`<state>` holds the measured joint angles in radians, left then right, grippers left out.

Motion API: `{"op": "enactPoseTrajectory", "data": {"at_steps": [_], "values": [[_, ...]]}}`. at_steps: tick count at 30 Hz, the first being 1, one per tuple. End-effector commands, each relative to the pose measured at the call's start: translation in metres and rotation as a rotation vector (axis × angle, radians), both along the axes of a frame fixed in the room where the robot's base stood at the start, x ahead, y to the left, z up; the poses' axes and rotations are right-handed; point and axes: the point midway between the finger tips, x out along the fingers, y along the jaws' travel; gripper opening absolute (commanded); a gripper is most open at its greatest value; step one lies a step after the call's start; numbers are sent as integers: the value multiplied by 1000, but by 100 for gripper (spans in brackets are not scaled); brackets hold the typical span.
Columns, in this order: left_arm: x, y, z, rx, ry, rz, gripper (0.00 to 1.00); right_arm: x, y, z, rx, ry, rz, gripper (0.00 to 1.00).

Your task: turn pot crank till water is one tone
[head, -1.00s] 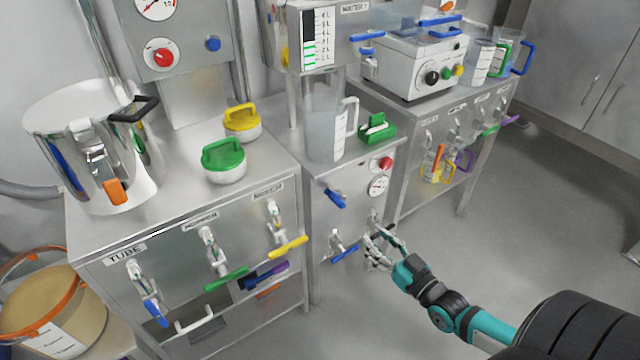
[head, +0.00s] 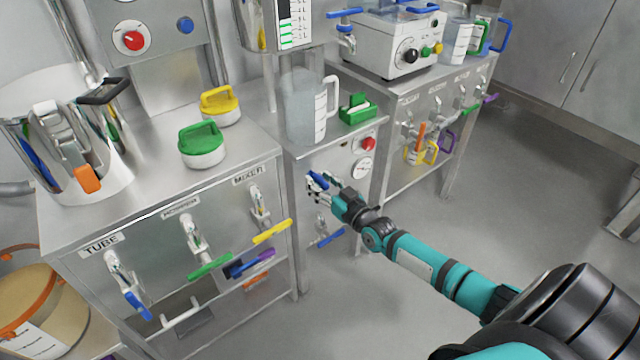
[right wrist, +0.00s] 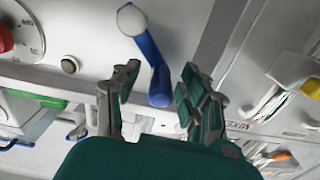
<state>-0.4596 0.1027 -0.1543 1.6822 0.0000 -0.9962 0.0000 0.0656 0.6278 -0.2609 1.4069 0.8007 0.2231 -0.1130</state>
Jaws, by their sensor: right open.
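A blue crank with a pale round hub sits on the front panel (head: 342,165) of the middle steel cabinet. In the right wrist view, the crank (right wrist: 151,52) reaches down so that its free end lies between my open fingers. My right gripper (head: 317,188) is at that panel and partly covers the crank in the head view; it also shows in the right wrist view (right wrist: 160,78). I see no clear grip on the crank. A clear jug (head: 303,112) of greyish water stands on the cabinet above; I cannot tell if its tone is even. My left gripper is out of view.
A blue-handled tap (head: 328,238) sits lower. The floor at right is open.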

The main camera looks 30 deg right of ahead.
Motion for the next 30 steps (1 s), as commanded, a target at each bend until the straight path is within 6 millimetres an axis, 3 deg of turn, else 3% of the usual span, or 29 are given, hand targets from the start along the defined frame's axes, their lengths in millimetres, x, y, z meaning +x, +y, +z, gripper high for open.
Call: {"op": "enactPoseTrajectory", "data": {"at_steps": [11,21,30], "values": [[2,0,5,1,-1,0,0,5,1,0,0,1,1,43],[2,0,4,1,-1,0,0,5,1,0,0,0,1,0],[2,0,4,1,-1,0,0,5,1,0,-1,0,1,0]]}}
